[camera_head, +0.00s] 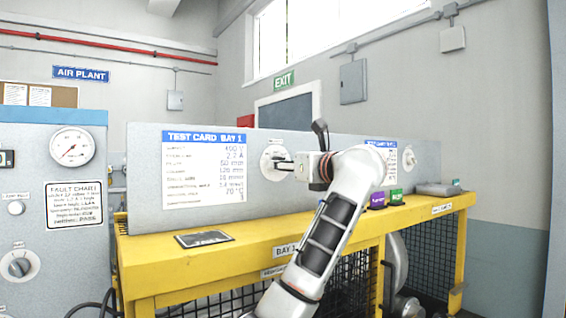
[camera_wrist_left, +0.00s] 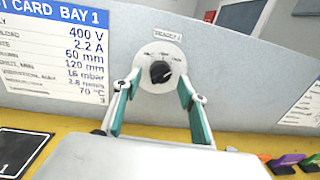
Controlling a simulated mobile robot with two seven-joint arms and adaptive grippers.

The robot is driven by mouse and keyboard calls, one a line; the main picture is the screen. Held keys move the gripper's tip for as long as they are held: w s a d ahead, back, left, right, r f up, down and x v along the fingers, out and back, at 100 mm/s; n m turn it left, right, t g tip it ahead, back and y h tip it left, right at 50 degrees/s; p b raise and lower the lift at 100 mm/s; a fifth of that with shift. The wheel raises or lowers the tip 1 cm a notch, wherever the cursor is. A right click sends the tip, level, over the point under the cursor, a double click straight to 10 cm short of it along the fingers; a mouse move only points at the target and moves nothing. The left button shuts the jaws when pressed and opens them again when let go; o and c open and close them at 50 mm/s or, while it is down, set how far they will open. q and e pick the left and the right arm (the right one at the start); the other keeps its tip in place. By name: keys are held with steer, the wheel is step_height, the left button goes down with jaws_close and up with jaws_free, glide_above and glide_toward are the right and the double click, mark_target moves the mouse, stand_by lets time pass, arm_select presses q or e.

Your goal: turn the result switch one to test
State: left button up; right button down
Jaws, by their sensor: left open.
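The result switch one is a black knob (camera_wrist_left: 160,72) on a round pale dial plate (camera_wrist_left: 146,82), under a small label that seems to read RESULT 1. The plate (camera_head: 268,152) also shows in the head view on the grey panel, right of the test card. The dial lettering and the knob's exact setting are too small to tell. My left gripper (camera_wrist_left: 160,82) is open, with one teal-padded finger on each side of the knob. In the head view the gripper (camera_head: 281,164) is at the dial and partly covers it. Contact with the knob cannot be told.
The yellow bench (camera_head: 250,242) runs below the panel. A dark plate (camera_head: 204,239) lies on it at left; purple (camera_head: 377,200) and green (camera_head: 396,196) blocks stand at right. A second dial (camera_head: 409,157) is farther right. A gauge cabinet (camera_head: 30,215) stands at left.

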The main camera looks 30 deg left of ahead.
arm_select(q)
steer(key=shift+x, duration=0.85)
arm_select(e)
steer(key=shift+s+d+f, duration=0.15)
steer(key=shift+s+f, duration=0.05)
steer(key=shift+f, duration=0.05)
arm_select(q)
steer(key=c, duration=1.1)
arm_select(e)
steer(key=shift+r, duration=0.1)
